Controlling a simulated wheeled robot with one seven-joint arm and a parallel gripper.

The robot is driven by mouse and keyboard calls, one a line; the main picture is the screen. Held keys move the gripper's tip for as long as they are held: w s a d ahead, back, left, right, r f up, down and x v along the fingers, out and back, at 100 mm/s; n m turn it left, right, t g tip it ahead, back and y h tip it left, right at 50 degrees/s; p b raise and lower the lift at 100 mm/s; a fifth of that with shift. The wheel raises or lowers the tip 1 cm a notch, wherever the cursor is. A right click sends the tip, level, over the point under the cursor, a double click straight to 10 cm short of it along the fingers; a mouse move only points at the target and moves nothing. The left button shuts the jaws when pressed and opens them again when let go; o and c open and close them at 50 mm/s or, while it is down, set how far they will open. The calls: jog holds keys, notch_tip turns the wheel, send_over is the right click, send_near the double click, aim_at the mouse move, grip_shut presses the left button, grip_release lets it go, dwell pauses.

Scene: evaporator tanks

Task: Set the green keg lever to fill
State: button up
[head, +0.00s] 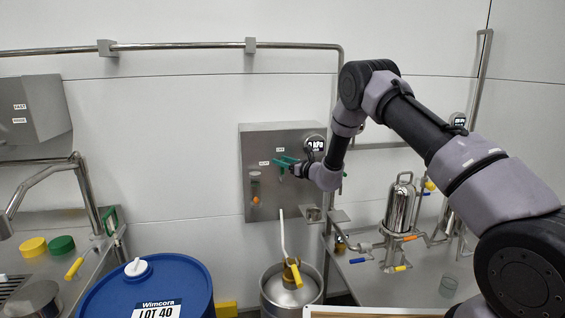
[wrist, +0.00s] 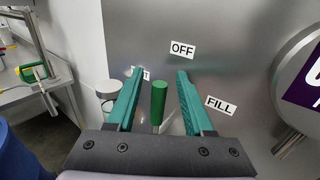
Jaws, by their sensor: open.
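The green keg lever (wrist: 159,101) shows in the wrist view as a green cylindrical grip, standing between the two fingers of my gripper (wrist: 160,74). A gap shows on each side of it, and the fingers are open. The OFF label (wrist: 182,49) is above and slightly right of the lever, and the FILL label (wrist: 220,105) is to the right, beyond the right finger. A third label (wrist: 139,72) at left is partly hidden by the left finger. In the head view my gripper (head: 284,163) is at the grey panel (head: 282,135); the lever cannot be made out there.
A round display (head: 315,143) is close right of my gripper. An orange-tipped handle (head: 255,199) sits lower left on the panel. Below stand a steel keg (head: 279,295) and a blue drum (head: 190,275). A steel filter housing (head: 400,208) stands at right.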

grip_shut()
dwell(1.3)
